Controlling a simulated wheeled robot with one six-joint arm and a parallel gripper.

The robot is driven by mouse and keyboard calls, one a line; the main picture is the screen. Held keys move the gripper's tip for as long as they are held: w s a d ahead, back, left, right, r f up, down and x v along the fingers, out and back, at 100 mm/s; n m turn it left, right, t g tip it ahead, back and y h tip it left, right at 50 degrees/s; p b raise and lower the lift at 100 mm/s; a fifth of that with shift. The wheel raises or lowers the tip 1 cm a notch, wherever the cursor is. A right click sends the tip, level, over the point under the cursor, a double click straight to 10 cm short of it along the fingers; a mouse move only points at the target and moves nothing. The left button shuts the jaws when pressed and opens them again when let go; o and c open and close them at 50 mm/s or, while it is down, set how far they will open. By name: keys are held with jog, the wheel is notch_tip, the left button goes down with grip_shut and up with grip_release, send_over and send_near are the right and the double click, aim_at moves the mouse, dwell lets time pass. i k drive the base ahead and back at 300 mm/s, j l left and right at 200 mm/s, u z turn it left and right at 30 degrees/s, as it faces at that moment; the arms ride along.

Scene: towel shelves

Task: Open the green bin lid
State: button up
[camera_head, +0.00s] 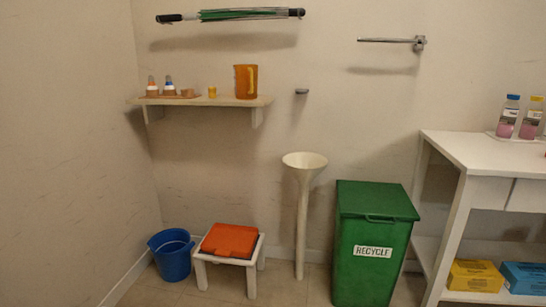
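The green bin (361,275) stands on the floor against the back wall, right of the middle in the head view. It bears a white "RECYCLE" label (372,251) on its front. Its green lid (376,198) lies flat on top and looks closed. A dark handle or slot (380,219) shows at the front edge of the lid. My gripper is not in view, so its place relative to the bin does not show.
A white shelf unit (484,151) with bottles and boxes stands right of the bin. A tall cream funnel stand (303,190) is close on the left. A white stool (252,281) with an orange item and a blue bucket (172,262) stand further left. A wall shelf (190,101) hangs above.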

aim_at(367, 200)
jog(key=j, duration=0.2)
jog(key=i+u, duration=0.1)
jog(key=i, duration=0.75)
